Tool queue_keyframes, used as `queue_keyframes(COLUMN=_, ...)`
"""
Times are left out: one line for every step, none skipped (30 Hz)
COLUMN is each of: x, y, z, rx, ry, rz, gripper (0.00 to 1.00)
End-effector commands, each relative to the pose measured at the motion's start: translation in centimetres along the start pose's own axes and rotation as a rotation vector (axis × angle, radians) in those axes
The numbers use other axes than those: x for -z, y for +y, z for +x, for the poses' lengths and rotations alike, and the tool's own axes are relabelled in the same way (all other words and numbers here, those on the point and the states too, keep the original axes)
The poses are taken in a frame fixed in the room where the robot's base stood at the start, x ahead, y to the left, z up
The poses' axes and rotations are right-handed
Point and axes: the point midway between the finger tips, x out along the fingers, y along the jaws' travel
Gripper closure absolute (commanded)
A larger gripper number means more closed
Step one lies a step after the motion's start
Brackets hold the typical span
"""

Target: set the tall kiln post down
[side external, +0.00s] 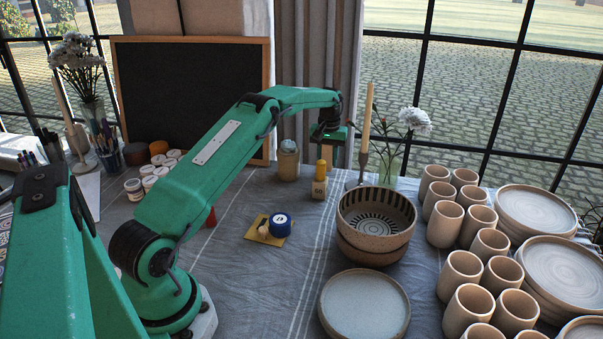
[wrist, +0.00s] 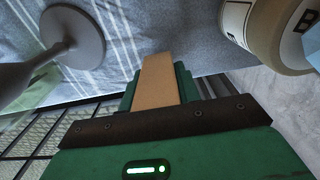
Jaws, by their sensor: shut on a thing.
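A tan, straight-sided block, which I take to be the tall kiln post (wrist: 158,78), is between the green jaws of my gripper (wrist: 157,92) in the wrist view. My gripper is shut on it. In the side external view my gripper (side external: 336,152) hangs at the end of the outstretched arm, at the back of the cloth-covered table (side external: 255,190).
A grey candlestick (wrist: 75,38) stands close on one side in the wrist view, and a labelled jar (wrist: 270,30) on the other. A yellow-topped bottle (side external: 319,185), stacked bowls (side external: 375,240) and several cups (side external: 444,222) stand nearby. Cloth left of the bowls is partly clear.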

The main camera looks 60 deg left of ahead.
Motion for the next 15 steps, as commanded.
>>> queue_keyframes(x=0.0, y=0.0, z=0.7, rx=0.001, ry=-0.002, rz=0.000, gripper=0.96)
queue_keyframes(x=0.0, y=0.0, z=1.0, rx=0.001, ry=-0.002, rz=0.000, gripper=0.96)
queue_keyframes(x=0.0, y=0.0, z=1.2, rx=0.000, ry=0.000, rz=0.000, gripper=0.96)
queue_keyframes(x=0.0, y=0.0, z=1.4, rx=0.000, ry=0.001, rz=0.000, gripper=0.96)
queue_keyframes(x=0.0, y=0.0, z=1.5, rx=0.000, ry=0.001, rz=0.000, gripper=0.96)
queue_keyframes(x=0.0, y=0.0, z=1.6, rx=0.000, ry=0.001, rz=0.000, gripper=0.96)
queue_keyframes(x=0.0, y=0.0, z=1.7, rx=0.000, ry=0.001, rz=0.000, gripper=0.96)
queue_keyframes(x=0.0, y=0.0, z=1.7, rx=0.000, ry=0.001, rz=0.000, gripper=0.96)
queue_keyframes(x=0.0, y=0.0, z=1.7, rx=0.000, ry=0.001, rz=0.000, gripper=0.96)
queue_keyframes(x=0.0, y=0.0, z=1.7, rx=0.000, ry=0.001, rz=0.000, gripper=0.96)
queue_keyframes(x=0.0, y=0.0, z=1.7, rx=0.000, ry=0.001, rz=0.000, gripper=0.96)
queue_keyframes(x=0.0, y=0.0, z=1.7, rx=0.000, ry=0.001, rz=0.000, gripper=0.96)
queue_keyframes(x=0.0, y=0.0, z=1.7, rx=0.000, ry=0.001, rz=0.000, gripper=0.96)
queue_keyframes(x=0.0, y=0.0, z=1.7, rx=0.000, ry=0.001, rz=0.000, gripper=0.96)
queue_keyframes(x=0.0, y=0.0, z=1.7, rx=0.000, ry=0.001, rz=0.000, gripper=0.96)
